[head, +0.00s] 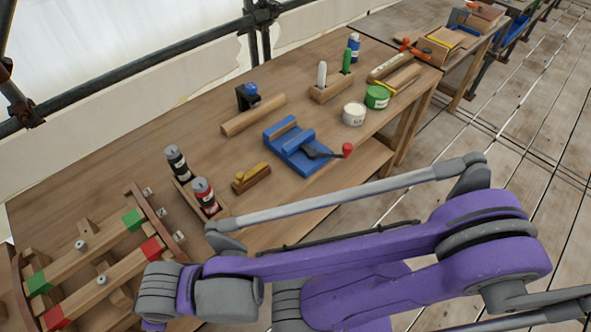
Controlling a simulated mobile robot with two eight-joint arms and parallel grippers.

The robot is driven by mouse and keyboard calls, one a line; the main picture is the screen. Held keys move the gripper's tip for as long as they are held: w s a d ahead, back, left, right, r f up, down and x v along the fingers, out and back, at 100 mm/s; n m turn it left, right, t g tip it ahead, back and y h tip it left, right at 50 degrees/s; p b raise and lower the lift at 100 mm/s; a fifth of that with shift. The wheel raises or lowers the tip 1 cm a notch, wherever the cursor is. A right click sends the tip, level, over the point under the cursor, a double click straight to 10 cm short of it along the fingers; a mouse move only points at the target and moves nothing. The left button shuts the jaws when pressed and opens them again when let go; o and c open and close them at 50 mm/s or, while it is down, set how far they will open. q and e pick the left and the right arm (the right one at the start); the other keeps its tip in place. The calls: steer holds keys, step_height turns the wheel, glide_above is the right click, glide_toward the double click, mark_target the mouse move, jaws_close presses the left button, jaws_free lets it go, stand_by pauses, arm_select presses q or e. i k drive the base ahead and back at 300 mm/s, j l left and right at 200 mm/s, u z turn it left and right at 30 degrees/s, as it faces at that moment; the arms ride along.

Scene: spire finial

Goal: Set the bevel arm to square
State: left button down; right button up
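I cannot pick out the bevel arm with certainty. At the lower left of the bench is a wooden frame of beams (100,297) with green and red blocks at the beam ends and small round metal knobs on top. A small wooden tool with a yellow-brown top (250,178) lies at mid bench. A blue vise (298,150) with a black handle and red knob sits right of it. My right arm crosses the lower part of the head view from the right and ends over the front left of the bench. Its fingertips do not show. My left gripper is not in view.
A blue-knobbed tool (248,96), a wooden bar (252,115), a white tub (354,114) and a green tub (377,97) stand farther back. Dark pipe rails (130,72) run behind the bench.

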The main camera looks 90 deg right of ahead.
mark_target(241, 179)
steer(key=z, duration=2.75)
steer(key=i+l, duration=0.2)
steer(key=i, duration=0.15)
steer(key=j, duration=0.5)
steer(key=i+z, duration=0.05)
